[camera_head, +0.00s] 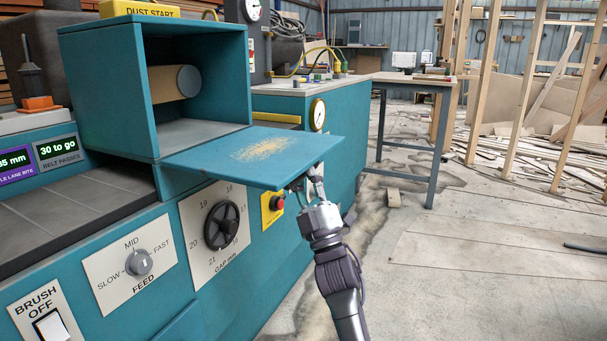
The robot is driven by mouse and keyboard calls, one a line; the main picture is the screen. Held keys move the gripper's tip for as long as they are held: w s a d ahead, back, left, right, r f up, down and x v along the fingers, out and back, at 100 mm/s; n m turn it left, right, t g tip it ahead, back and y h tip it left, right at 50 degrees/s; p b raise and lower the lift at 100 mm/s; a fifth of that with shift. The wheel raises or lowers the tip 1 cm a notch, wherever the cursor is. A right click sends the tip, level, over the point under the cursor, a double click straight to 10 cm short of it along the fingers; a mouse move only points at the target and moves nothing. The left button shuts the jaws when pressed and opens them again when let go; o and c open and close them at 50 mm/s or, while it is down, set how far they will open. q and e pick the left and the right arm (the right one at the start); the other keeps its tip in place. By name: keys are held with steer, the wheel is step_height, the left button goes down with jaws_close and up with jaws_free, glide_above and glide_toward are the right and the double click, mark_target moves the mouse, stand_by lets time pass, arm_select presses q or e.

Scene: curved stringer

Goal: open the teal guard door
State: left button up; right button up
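The teal guard door (205,163) is a flat panel hanging out about level from the lower front edge of the teal housing (98,85). Sawdust lies on its upper face. The housing's front is uncovered, and a roller (175,82) shows inside. My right gripper (306,183) is at the door's outer right edge, with its fingers close to or touching the edge. The panel partly hides the fingers, so I cannot tell whether they grip it. My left gripper is not in view.
Below the door are a black gap handwheel (221,226), a red button on a yellow plate (276,203) and a feed knob (139,262). A workbench (412,80) stands behind. The concrete floor at right is mostly clear, with wooden posts and scrap boards further back.

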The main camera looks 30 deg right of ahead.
steer(key=v, duration=1.2)
steer(key=shift+w, duration=0.15)
